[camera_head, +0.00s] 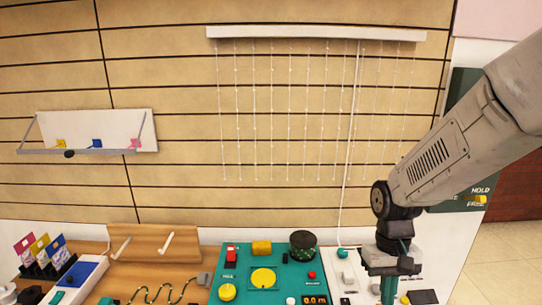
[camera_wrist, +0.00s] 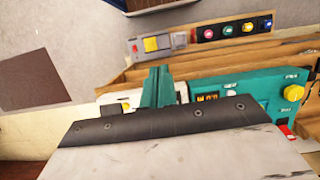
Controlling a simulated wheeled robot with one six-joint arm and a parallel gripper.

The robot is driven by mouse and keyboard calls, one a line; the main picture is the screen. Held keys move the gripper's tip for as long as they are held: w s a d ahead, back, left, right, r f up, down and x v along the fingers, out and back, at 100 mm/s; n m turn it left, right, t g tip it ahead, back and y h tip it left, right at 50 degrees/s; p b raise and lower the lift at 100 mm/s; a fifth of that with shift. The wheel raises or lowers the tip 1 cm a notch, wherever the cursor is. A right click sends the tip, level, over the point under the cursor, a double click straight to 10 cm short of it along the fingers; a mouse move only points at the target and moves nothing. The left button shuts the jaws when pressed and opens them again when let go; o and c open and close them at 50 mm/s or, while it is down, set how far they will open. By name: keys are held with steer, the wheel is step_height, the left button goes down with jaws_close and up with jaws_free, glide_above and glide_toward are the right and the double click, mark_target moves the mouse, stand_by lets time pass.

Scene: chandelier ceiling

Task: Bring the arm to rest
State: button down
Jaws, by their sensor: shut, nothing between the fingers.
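My gripper (camera_head: 388,292) hangs down at the lower right of the head view, at the end of my grey arm. Its teal fingers are partly cut off by the bottom edge there. In the wrist view the fingers (camera_wrist: 157,84) are together, with nothing between them. They are over or in front of a white panel (camera_head: 423,278) beside the teal control panel (camera_head: 240,262). I cannot tell the exact gap to the panels.
A wooden stand (camera_head: 153,243), a green-and-tan rope (camera_head: 160,291) and a card holder (camera_head: 42,268) are at lower left. A white cord (camera_head: 350,150) hangs from the bar (camera_head: 315,33) to near my gripper. A HOLD/FREE panel (camera_head: 460,203) is behind my arm.

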steer(key=s+d+r+t, duration=0.1)
steer(key=s+r+t, duration=0.3)
steer(key=s+r, duration=1.2)
steer(key=shift+d+r, duration=0.15)
steer(key=shift+d, duration=0.2)
